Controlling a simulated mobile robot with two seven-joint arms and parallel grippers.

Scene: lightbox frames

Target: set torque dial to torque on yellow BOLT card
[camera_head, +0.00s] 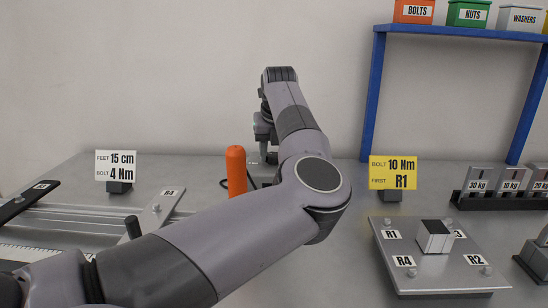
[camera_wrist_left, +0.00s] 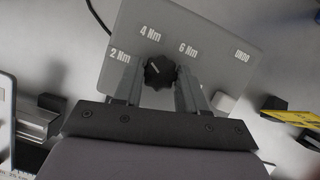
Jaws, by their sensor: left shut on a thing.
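The yellow BOLT card (camera_head: 393,173) stands upright at the right in the head view and reads 10 Nm, FIRST R1. In the left wrist view a grey panel (camera_wrist_left: 215,42) carries the labels 2 Nm, 4 Nm, 6 Nm and UNDO. The black torque dial (camera_wrist_left: 159,72) sits on this panel. My left gripper (camera_wrist_left: 158,84) is shut on the dial, one finger on each side. A small light mark shows on the dial's upper left; its exact setting is hard to read. In the head view my arm hides the dial. My right gripper is not in view.
An orange cylinder (camera_head: 236,171) stands beside my left arm. A plate (camera_head: 435,270) with labelled corners and a metal block lies at the right. A white card (camera_head: 116,165) reads 15 cm, 4 Nm. Weights (camera_head: 478,180) stand in a black rack near the blue shelf (camera_head: 373,95).

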